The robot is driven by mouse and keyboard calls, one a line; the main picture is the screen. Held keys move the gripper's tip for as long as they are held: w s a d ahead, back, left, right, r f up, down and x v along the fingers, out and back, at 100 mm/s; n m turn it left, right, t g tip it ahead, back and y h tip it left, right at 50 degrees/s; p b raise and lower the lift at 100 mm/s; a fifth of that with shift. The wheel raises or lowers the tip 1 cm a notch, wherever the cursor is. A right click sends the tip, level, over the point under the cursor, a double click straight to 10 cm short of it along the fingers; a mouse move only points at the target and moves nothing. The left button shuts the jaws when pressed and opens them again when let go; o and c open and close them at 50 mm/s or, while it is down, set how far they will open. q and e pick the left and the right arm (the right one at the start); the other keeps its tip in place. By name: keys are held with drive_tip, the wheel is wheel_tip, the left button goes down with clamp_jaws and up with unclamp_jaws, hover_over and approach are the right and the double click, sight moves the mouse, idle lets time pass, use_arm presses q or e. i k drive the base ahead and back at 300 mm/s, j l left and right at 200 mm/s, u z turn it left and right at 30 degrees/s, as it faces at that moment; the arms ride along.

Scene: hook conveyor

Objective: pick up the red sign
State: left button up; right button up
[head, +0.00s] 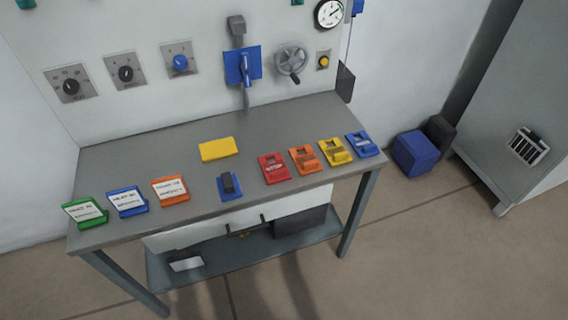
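The red sign (273,169) lies on the grey table (330,112), right of the middle and near the front edge. It has a small dark slot at the top and pale lettering across it. An orange sign (306,160) lies close on its right. Neither of my grippers is in the head view.
A yellow sign (335,152) and a blue one (361,144) lie farther right. Green (85,212), blue (127,201) and orange (171,190) signs lie at left. A yellow block (218,149) and a blue piece with a dark knob (229,187) are mid-table. A panel stands behind.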

sight(277, 172)
drive_tip(key=i+l+u, duration=0.15)
drive_tip(key=l, duration=0.25)
drive_tip(key=i+l+u, duration=0.15)
drive_tip(key=l, duration=0.25)
drive_tip(key=i+l+u, duration=0.2)
drive_tip(key=l, duration=0.2)
drive_tip(key=l+u, duration=0.15)
drive_tip(key=l, duration=0.25)
drive_tip(key=k, duration=0.05)
